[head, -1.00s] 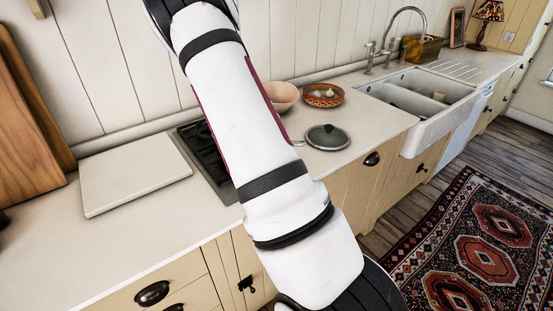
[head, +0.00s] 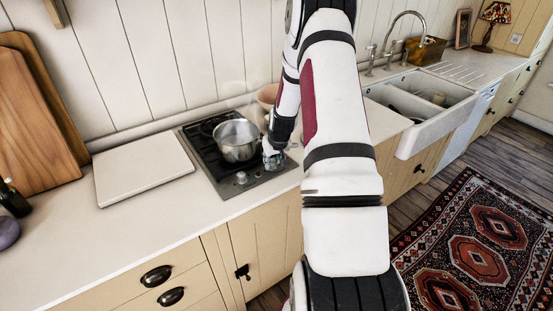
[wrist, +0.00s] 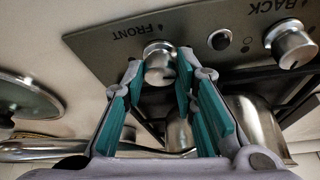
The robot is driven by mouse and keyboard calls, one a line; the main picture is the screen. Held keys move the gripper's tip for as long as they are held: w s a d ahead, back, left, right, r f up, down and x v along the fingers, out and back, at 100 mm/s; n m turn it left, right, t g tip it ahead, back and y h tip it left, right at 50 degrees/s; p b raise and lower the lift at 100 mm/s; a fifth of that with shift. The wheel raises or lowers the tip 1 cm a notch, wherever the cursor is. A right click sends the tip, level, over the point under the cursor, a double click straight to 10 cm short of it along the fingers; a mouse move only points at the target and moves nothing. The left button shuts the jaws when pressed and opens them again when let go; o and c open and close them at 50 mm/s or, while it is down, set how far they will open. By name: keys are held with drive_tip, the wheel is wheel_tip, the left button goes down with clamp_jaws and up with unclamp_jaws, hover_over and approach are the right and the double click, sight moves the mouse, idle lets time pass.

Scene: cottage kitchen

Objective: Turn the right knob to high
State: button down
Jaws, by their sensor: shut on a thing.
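The black and steel hob (head: 207,150) is set into the counter. My gripper (head: 272,155) is at its front right corner. In the wrist view, upside down, the silver right knob (wrist: 158,66), beside the word FRONT, sits between my teal-padded fingers (wrist: 158,72), which are shut on it. Which way the knob points cannot be told. The left knob (wrist: 291,45), beside the word BACK, stands free; it also shows in the head view (head: 241,178). In the head view my gripper hides the right knob.
A steel pot (head: 237,140) stands on the hob close to my gripper. A pink bowl (head: 267,95) is partly behind my arm. A glass lid (wrist: 28,98) lies beside the hob. A white slab (head: 143,172) lies left of it.

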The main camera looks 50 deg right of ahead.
drive_tip(key=shift+d+r+n+p, duration=0.1)
drive_tip(key=shift+n+p, duration=0.2)
drive_tip(key=shift+n, duration=0.2)
drive_tip(key=c, duration=1.6)
unclamp_jaws()
drive_tip(key=shift+o, duration=0.2)
drive_tip(key=v, duration=1.1)
drive_tip(key=shift+s+r, duration=0.3)
drive_tip(key=shift+r, duration=0.05)
drive_tip(key=shift+d, duration=0.1)
